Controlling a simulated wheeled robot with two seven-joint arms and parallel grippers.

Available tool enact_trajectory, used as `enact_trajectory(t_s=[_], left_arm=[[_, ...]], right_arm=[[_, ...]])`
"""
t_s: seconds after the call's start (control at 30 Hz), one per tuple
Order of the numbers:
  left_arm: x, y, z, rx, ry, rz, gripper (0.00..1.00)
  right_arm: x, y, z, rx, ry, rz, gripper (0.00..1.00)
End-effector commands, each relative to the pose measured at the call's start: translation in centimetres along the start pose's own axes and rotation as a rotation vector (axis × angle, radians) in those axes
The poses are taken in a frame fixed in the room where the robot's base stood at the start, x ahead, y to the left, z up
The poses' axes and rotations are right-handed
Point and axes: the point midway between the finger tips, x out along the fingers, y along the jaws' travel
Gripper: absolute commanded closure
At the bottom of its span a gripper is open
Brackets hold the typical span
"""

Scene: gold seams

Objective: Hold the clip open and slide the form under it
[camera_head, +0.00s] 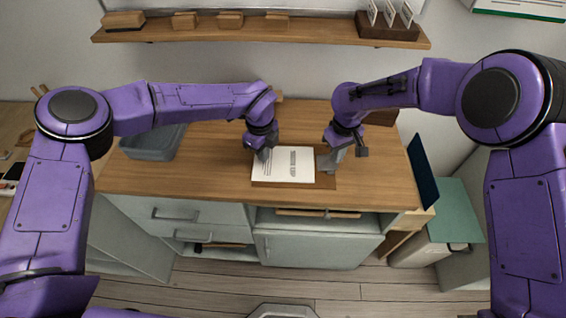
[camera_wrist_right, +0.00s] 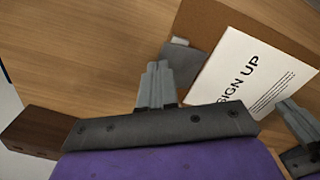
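A brown clipboard (camera_head: 326,182) lies on the wooden counter, with a grey clip (camera_wrist_right: 185,62) at its right end. The white form (camera_head: 284,165), printed SIGN UP, is over the board; it also shows in the right wrist view (camera_wrist_right: 250,72). Its printed-heading end is close to the clip; whether it is under the clip I cannot tell. My left gripper (camera_head: 263,153) is at the form's left edge, apparently shut on it. My right gripper (camera_head: 333,160) is at the clip, its fingers (camera_wrist_right: 156,85) together and partly covering it. How far the clip is open is hidden.
A grey bin (camera_head: 153,143) stands at the counter's left. A dark wooden block (camera_wrist_right: 38,131) is beside my right gripper. A wall shelf (camera_head: 255,31) holds small blocks and a card holder. The counter in front of the board is clear.

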Motion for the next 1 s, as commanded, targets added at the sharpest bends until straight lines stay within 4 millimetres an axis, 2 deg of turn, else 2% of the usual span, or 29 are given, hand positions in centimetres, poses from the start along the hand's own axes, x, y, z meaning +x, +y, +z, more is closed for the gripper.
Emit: enact_trajectory(t_s=[1.0], left_arm=[[0.83, 0.00, 0.01, 0.000, 0.000, 0.001, 1.00]], right_arm=[[0.14, -0.04, 0.02, 0.000, -0.001, -0.001, 1.00]])
